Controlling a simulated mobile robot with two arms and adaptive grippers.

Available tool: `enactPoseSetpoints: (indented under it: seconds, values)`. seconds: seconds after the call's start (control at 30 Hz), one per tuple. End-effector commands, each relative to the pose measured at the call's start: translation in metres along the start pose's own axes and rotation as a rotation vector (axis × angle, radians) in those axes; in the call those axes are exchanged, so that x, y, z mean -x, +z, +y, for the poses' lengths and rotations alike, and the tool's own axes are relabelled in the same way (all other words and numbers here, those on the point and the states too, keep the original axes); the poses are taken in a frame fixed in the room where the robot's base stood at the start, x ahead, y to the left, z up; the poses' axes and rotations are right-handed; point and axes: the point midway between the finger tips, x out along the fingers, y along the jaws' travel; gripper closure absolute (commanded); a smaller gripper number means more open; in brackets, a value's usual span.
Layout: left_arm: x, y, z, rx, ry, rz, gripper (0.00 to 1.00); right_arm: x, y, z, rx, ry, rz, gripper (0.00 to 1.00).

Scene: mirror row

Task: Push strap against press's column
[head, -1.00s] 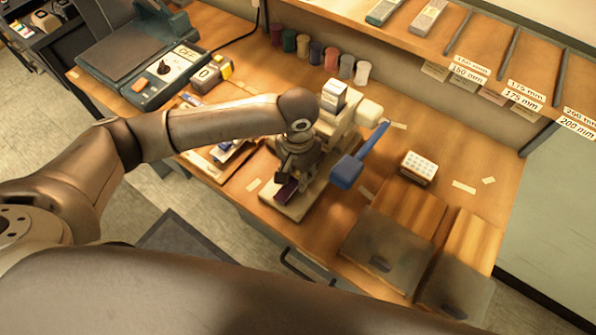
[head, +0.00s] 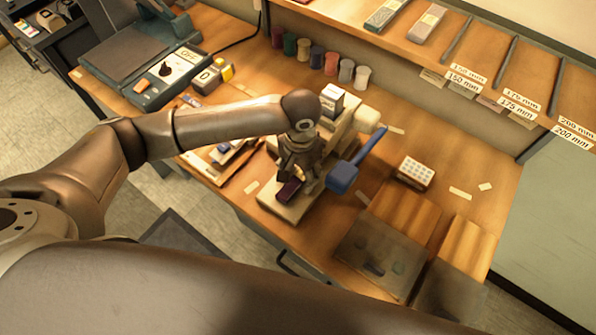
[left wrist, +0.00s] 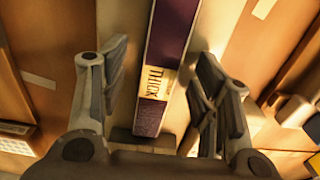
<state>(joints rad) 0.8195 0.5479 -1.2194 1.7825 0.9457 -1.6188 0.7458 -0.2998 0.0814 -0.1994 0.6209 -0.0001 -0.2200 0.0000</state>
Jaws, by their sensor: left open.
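The purple strap (left wrist: 170,45), with a pale label reading "THICK" (left wrist: 156,82), runs lengthwise between the fingers of my left gripper (left wrist: 160,95) in the left wrist view. The fingers are open, with a gap on each side of the strap. The strap's lower end in that view lies by a dark block (left wrist: 140,142). In the head view the strap (head: 289,190) shows on the pale base of the press (head: 285,208), below my left gripper (head: 291,172). The press has a blue lever (head: 343,178). My arm hides much of its column. My right gripper is not in view.
Spools (head: 330,63) line the back wall. A white-topped block (head: 415,172) and dark-fronted wooden boxes (head: 380,255) stand right of the press. A shelf with labelled slots (head: 485,50) runs above. Bare bench lies around the white-topped block.

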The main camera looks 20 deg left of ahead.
Motion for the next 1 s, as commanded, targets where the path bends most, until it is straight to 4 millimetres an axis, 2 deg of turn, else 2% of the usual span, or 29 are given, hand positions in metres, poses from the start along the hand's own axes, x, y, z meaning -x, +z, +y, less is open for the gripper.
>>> enactPoseSetpoints:
  seconds: [0.03,0.27,0.7,0.83,1.0]
  values:
    - [0.005,-0.008,0.001,-0.001,0.004,0.023,0.43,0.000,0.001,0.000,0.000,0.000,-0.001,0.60]
    - [0.016,-0.008,0.001,-0.001,0.004,0.026,0.43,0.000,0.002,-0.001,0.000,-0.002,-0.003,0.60]
    - [0.100,0.002,-0.001,-0.001,0.003,0.017,0.43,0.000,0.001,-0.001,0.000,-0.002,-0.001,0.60]
    - [0.115,0.004,-0.001,0.001,0.002,0.012,0.43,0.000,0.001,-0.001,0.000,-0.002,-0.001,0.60]
    - [0.122,0.005,-0.001,0.000,0.003,0.008,0.43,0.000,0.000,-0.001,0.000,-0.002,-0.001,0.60]
